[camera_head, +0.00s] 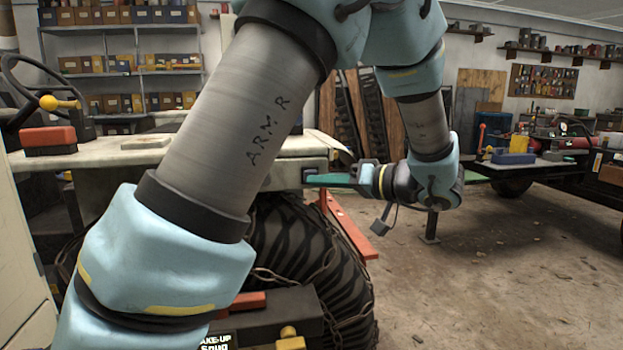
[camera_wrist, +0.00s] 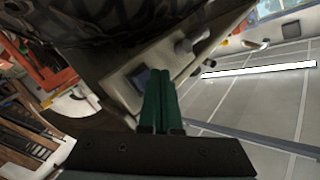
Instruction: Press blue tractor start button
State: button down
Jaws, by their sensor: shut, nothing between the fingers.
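The tractor's pale body panel (camera_head: 95,158) spans the left of the head view, above a big black tyre (camera_head: 300,255). My gripper (camera_head: 306,180) has green fingers, pressed together and empty, pointing left at the panel's right end. A small dark square fitting (camera_head: 309,170) is at the fingertips there. In the wrist view, my gripper (camera_wrist: 160,74) reaches over the pale panel (camera_wrist: 115,85) beside a dark bluish square (camera_wrist: 137,77), which may be the start button. The fingers partly cover it. I cannot tell whether they touch it.
A steering wheel and a yellow-knobbed lever (camera_head: 48,103) are at the left. A red box (camera_head: 48,140) sits near them. Chains hang over the tyre. A red bar (camera_head: 350,228) slants beside it. A workbench-like trailer (camera_head: 545,158) stands at right.

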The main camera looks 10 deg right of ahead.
jog(key=shift+w, duration=0.1)
dwell(0.7)
jog(key=shift+w+b, duration=0.35)
jog(key=shift+w, duration=0.5)
dwell(0.7)
dwell(0.3)
jog(key=shift+s+b, duration=0.7)
jog(key=shift+s, duration=0.25)
jog(key=s+b, duration=0.1)
jog(key=s, duration=0.4)
jog(key=shift+b, duration=0.3)
